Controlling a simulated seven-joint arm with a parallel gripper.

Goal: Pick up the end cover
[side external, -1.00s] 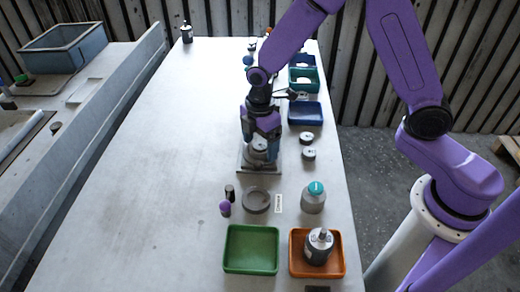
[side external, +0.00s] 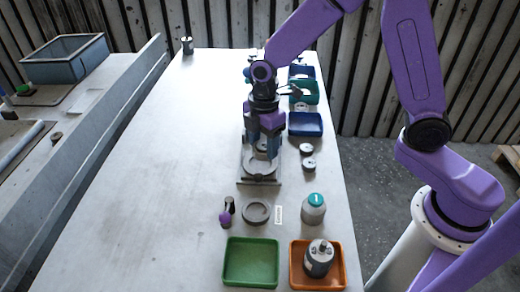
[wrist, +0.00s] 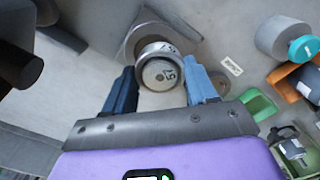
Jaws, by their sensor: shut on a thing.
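My gripper (side external: 264,150) is above the grey fixture (side external: 245,180) in the middle of the table, pointing down. In the wrist view my two blue fingers (wrist: 161,90) stand on either side of a round grey metal part, which I take for the end cover (wrist: 160,73). It has a dark marking on its face. My gripper is shut on it. In the side external view the end cover (side external: 263,146) is small and partly hidden between the fingers, a little above the fixture's ring.
A grey ring (side external: 256,212), a teal-topped canister (side external: 313,209), a green tray (side external: 251,262) and an orange tray (side external: 337,278) holding a motor-like part (side external: 319,260) are at the near end. Blue bins (side external: 305,124) line the right edge. The table's left side is clear.

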